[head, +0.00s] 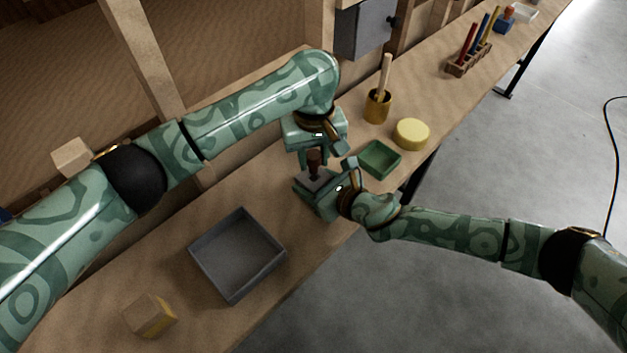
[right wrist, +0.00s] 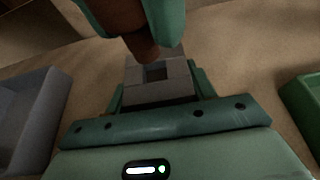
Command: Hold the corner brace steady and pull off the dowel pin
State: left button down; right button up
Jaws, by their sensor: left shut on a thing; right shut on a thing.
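The corner brace (head: 309,184) is a small grey block on the bench, and my right gripper (head: 316,189) is shut on it. In the right wrist view the brace (right wrist: 157,88) sits between the fingers, with a dark square opening in its top. The dowel pin (head: 314,161) is reddish brown and roughly upright over the brace. My left gripper (head: 313,155) is shut on it from above. In the right wrist view the lower end of the pin (right wrist: 143,45) shows just above the opening and appears clear of it. The pin's upper part is partly hidden by the left fingers.
A grey open tray (head: 237,255) and a wooden block (head: 149,315) are at the lower left. A green tray (head: 379,160), a yellow round thing (head: 412,133) and a brass cup (head: 377,106) with a wooden handle are beyond my grippers. The bench's front edge is close.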

aim_at(314, 154)
pick_arm(q)
jog(key=shift+r, duration=0.1)
jog(key=shift+r, duration=1.95)
pick_arm(e)
jog(key=o, duration=1.2)
jog(key=v, duration=1.2)
jog(key=shift+f, duration=0.1)
pick_arm(q)
jog(key=shift+f, duration=0.1)
pick_arm(e)
jog(key=shift+d, duration=0.1)
